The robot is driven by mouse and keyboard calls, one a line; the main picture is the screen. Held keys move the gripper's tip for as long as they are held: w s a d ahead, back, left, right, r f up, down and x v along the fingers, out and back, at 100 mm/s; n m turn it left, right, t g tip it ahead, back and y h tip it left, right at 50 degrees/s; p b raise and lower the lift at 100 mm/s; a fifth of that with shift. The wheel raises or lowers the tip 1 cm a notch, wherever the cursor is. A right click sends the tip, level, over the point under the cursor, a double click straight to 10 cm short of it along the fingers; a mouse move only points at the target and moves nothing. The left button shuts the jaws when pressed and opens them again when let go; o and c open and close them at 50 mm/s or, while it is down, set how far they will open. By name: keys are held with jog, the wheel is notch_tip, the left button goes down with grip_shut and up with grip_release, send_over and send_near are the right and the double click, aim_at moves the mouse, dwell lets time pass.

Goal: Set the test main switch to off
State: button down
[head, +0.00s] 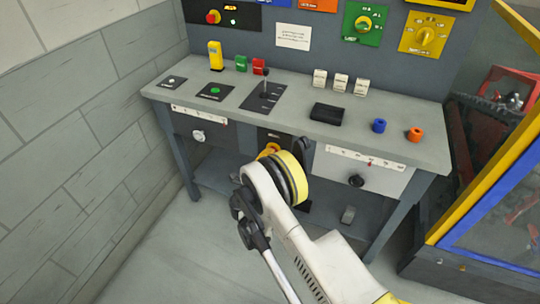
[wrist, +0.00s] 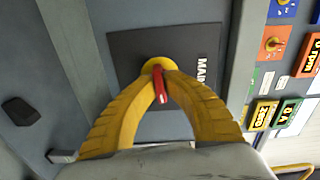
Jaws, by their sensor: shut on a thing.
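The main switch (wrist: 162,92) has a red handle on a round yellow base, mounted on a dark plate (wrist: 126,47) lettered MAIN in the wrist view. The handle points down the picture, tilted slightly. My gripper (wrist: 161,78) has its two yellow fingers shut on the red handle from both sides. The fingers cover part of the yellow base, and I see no on or off marks. In the head view the dark plate (head: 264,137) shows on the bench front between the drawers. My white arm hides most of the switch and the gripper there.
The grey bench (head: 420,145) carries a yellow block (head: 215,55), a black lever (head: 265,82), a black box (head: 327,112), and a blue (head: 379,125) and an orange ring (head: 414,134). Drawers flank the plate. A wall stands left; a yellow-and-blue frame (head: 490,195) stands right.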

jog(key=n, duration=0.4)
jog(key=shift+r, duration=0.1)
jog(key=n, duration=0.8)
jog(key=shift+n, duration=2.2)
jog(key=c, duration=1.5)
grip_release()
jog(key=shift+r, duration=0.1)
